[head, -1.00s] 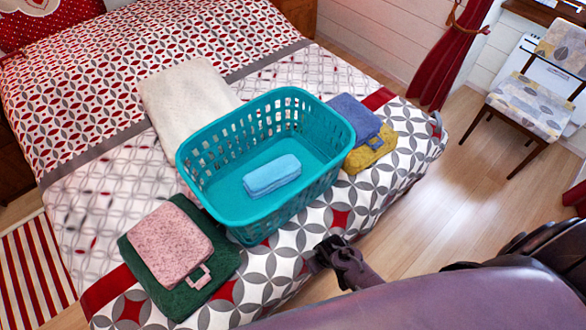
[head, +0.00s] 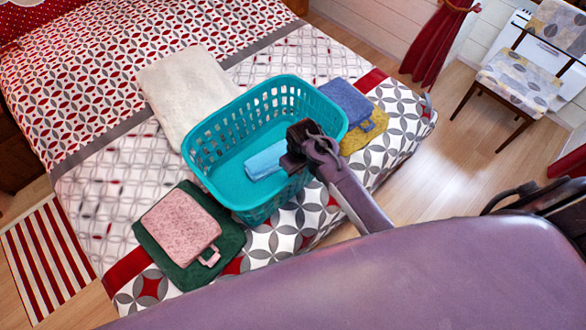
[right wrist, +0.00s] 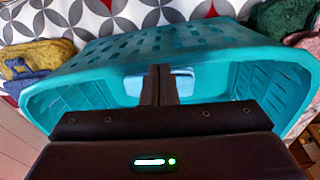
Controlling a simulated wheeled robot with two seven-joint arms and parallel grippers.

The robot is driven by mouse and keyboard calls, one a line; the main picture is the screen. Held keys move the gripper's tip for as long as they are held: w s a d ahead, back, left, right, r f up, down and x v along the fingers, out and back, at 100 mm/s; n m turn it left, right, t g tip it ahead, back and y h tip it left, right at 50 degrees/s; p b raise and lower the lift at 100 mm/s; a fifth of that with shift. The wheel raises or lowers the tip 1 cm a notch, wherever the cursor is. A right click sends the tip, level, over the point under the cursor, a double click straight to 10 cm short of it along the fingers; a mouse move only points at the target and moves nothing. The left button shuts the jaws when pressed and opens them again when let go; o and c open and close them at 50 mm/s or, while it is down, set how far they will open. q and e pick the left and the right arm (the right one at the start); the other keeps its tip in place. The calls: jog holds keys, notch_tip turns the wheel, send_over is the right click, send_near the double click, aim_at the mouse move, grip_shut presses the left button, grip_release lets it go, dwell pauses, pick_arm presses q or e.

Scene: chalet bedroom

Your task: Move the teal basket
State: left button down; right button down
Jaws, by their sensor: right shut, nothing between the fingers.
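The teal basket (head: 222,163) sits upright on the bed, near its foot end. A folded light-blue cloth (head: 264,161) lies inside on its floor. My right gripper (head: 290,150) is over the near side of the basket in the head view and hides part of the near rim and of the cloth. In the right wrist view the shut, empty fingers (right wrist: 158,75) point into the basket (right wrist: 150,45), with the blue cloth (right wrist: 182,82) behind them. I cannot tell whether the fingers touch the basket. My left gripper is not in view.
Pink (head: 180,228) and dark green (head: 224,243) folded cloths lie left of the basket. Blue (head: 345,103) and mustard (head: 362,136) cloths lie right of it. A cream towel (head: 187,93) lies behind it. A chair (head: 518,82) stands at right; the floor between is clear.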

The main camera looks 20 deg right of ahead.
jog(key=w+a+n+g+p, duration=0.1)
jog(key=w+a, duration=0.1)
jog(key=w, duration=0.6)
notch_tip(320, 180, down, 10)
jog(key=b, duration=1.1)
jog(key=s+p, duration=0.1)
jog(key=s+d+p, duration=0.1)
jog(key=s+r+p, duration=0.1)
jog(key=s, duration=0.1)
jog(key=shift+d, duration=0.3)
jog(key=shift+f, duration=0.1)
